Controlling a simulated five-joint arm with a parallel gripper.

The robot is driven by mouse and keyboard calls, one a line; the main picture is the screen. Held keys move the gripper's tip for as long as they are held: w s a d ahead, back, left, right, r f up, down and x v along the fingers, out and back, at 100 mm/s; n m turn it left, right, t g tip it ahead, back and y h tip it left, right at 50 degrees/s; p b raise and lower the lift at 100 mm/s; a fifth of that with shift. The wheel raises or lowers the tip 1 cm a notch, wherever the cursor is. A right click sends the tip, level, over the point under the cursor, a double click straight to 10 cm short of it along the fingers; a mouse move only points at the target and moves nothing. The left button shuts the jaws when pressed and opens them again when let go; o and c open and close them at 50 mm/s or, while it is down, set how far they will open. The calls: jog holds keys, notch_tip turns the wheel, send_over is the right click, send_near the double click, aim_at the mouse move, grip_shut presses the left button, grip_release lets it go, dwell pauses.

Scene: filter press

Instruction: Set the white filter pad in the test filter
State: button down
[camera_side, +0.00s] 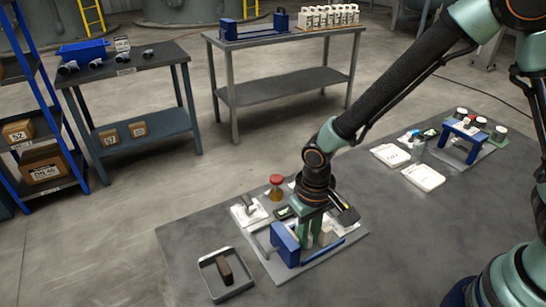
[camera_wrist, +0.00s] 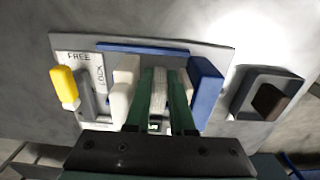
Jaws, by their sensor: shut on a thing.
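My gripper (camera_wrist: 161,100) has its green fingers shut on the white filter pad (camera_wrist: 159,88), which stands upright between them in the wrist view. In the side view my gripper (camera_side: 313,230) is over the test filter, whose blue end block (camera_side: 285,244) faces the front left. The wrist view shows the pad in line between a white plate (camera_wrist: 122,88) on the left and the filter's blue block (camera_wrist: 205,88) on the right. The pad's lower edge is hidden, so I cannot tell whether it touches the filter.
A lever with a yellow handle (camera_wrist: 66,86) stands beside FREE and LOCK marks. A grey tray (camera_side: 240,291) with a dark brown block (camera_side: 225,270) is at the front left. A red-capped bottle (camera_side: 276,190) stands behind the filter. Another blue rig (camera_side: 462,143) is at the right.

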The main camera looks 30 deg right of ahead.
jog(key=shift+f, duration=0.3)
jog(key=c, duration=0.7)
grip_release()
jog(key=shift+r, duration=0.1)
jog(key=shift+r, duration=3.7)
